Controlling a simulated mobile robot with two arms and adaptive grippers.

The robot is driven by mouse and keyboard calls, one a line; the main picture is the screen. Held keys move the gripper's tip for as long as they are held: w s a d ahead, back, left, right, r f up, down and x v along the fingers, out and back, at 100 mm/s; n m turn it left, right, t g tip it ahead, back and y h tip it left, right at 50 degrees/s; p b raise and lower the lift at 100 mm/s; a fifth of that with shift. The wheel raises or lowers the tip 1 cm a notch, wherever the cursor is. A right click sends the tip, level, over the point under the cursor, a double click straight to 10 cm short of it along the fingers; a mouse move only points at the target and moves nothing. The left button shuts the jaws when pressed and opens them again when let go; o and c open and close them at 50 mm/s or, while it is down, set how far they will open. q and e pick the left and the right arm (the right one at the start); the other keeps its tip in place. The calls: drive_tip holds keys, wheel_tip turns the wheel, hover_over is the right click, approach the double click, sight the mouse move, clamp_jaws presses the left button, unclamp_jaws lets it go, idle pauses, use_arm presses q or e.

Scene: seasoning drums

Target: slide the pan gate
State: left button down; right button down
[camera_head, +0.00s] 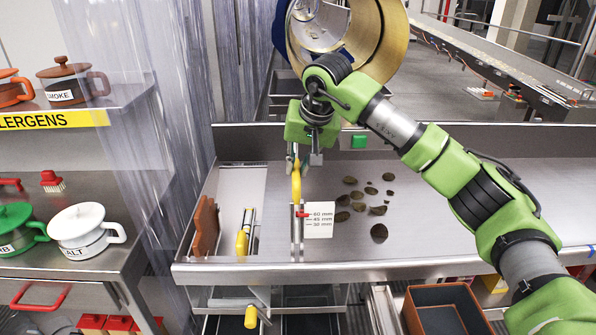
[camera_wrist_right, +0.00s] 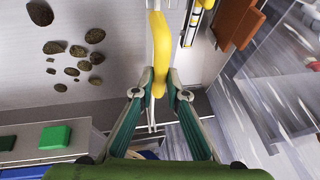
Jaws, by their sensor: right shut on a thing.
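The gate's yellow handle (camera_head: 296,186) stands up from a metal slide (camera_head: 295,240) in the steel pan (camera_head: 265,205). A white scale card (camera_head: 319,220) marked 60, 45 and 30 mm is beside it. A red pointer (camera_head: 302,214) sits near the 60 mm line. My right gripper (camera_head: 304,156) reaches down to the top of the handle. In the right wrist view, its fingers (camera_wrist_right: 160,85) are closed around the yellow handle (camera_wrist_right: 159,40). The gate's lower part is hard to make out. My left gripper is not in view.
Dark lumps (camera_head: 378,233) lie on the pan right of the scale. A second yellow handle (camera_head: 242,242) and a brown plate (camera_head: 205,228) are to the left. A large drum (camera_head: 365,35) hangs behind. Strip curtains (camera_head: 190,90) and a pot shelf (camera_head: 125,92) bound the left.

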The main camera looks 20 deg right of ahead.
drive_tip(key=shift+w, duration=0.1)
drive_tip(key=c, duration=2)
unclamp_jaws()
drive_tip(key=shift+f, duration=0.1)
drive_tip(key=shift+r, duration=0.2)
drive_tip(key=v, duration=1.1)
drive_tip(key=shift+d+r, duration=0.1)
drive_tip(key=shift+r, duration=0.2)
drive_tip(key=shift+s, duration=0.25)
